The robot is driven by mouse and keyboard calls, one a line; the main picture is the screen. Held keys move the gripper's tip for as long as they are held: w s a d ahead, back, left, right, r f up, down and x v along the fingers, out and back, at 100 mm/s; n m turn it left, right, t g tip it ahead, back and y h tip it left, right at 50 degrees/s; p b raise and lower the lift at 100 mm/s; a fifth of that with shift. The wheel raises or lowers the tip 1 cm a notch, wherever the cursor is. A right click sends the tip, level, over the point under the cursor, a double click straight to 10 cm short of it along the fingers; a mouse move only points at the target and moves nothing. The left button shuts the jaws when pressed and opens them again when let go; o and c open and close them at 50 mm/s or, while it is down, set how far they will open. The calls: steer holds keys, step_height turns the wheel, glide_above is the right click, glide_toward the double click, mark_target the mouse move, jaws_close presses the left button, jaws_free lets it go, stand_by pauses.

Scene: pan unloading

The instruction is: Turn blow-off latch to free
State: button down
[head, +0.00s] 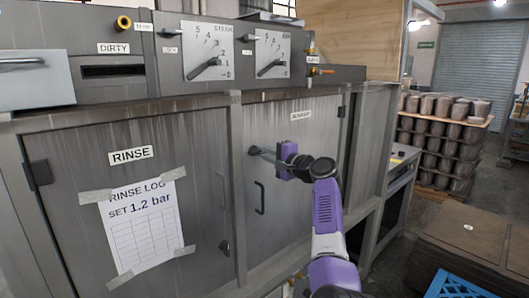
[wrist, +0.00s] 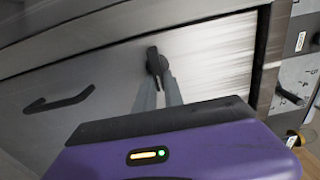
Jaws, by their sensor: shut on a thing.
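The blow-off latch (head: 254,149) is a small dark handle on the grey right-hand door, left of and below a small label too blurred to read. In the wrist view the latch (wrist: 154,58) is a dark round hub with a short lever, which looks close to upright in that picture. My gripper (head: 266,154) reaches the door from the right. In the wrist view its two grey fingers (wrist: 159,90) converge at the latch and are shut on it. The fingertips partly hide the latch in the head view.
A dark door handle (head: 260,198) sits below the latch. The RINSE door (head: 80,190) with a taped paper log (head: 141,230) is at the left. Two gauge plates with dark levers (head: 208,66) are above. A blue crate (head: 455,286) is at the lower right.

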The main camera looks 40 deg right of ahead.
stand_by(0.3)
steer(key=c, duration=1.4)
jaws_free()
steer(key=shift+c, duration=0.2)
steer(key=shift+s, duration=0.15)
steer(key=s+b, duration=0.2)
steer(key=s, duration=0.5)
steer(key=shift+s+d, duration=0.15)
steer(key=shift+s, duration=0.15)
